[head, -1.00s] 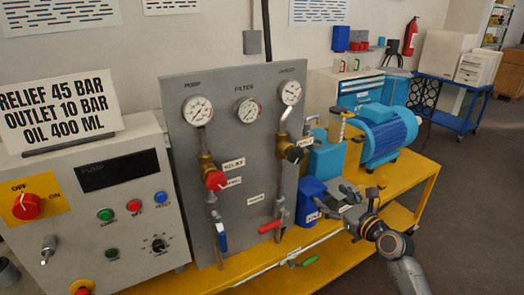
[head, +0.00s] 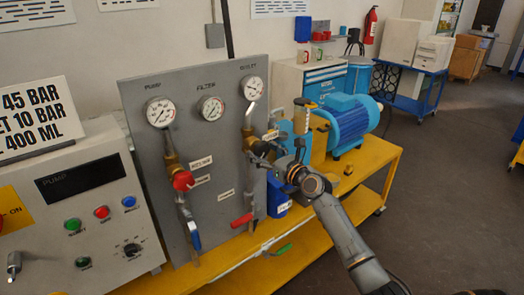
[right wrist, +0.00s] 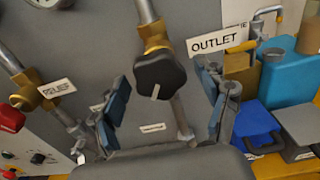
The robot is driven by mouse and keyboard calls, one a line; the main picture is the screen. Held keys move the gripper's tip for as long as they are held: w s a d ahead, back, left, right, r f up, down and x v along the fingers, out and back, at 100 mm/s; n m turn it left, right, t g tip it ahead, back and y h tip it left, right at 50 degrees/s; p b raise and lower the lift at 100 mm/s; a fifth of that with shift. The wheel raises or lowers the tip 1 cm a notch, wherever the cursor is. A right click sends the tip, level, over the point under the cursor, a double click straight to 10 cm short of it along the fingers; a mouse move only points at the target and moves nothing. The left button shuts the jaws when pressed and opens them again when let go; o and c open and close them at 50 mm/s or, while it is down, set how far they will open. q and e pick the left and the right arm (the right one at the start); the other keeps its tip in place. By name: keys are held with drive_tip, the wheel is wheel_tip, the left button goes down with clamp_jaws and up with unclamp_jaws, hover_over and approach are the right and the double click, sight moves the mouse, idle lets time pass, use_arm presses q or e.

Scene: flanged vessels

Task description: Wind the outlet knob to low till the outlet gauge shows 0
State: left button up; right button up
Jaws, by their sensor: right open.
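The outlet knob (right wrist: 160,76) is black and lobed with a pale pointer line, on a brass valve, in the right wrist view. It shows partly in the head view (head: 261,148), below the round white outlet gauge (head: 252,89) at the panel's right. The gauge's needle is too small to read surely. My right gripper (right wrist: 167,112) is open, its blue-padded fingers apart to either side below the knob in the right wrist view. In the head view the right gripper (head: 272,160) is close to the knob; contact cannot be told. My left gripper is not in view.
The grey panel (head: 150,90) also carries pump and filter gauges, a red knob (head: 182,181), a blue lever (head: 195,236) and a red lever (head: 242,220). A blue container (head: 279,198) and blue motor (head: 347,122) stand to the right on the yellow bench (head: 380,165).

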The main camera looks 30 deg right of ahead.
drive_tip(key=shift+w, duration=0.5)
drive_tip(key=c, duration=1.2)
drive_tip(key=shift+n, duration=0.4)
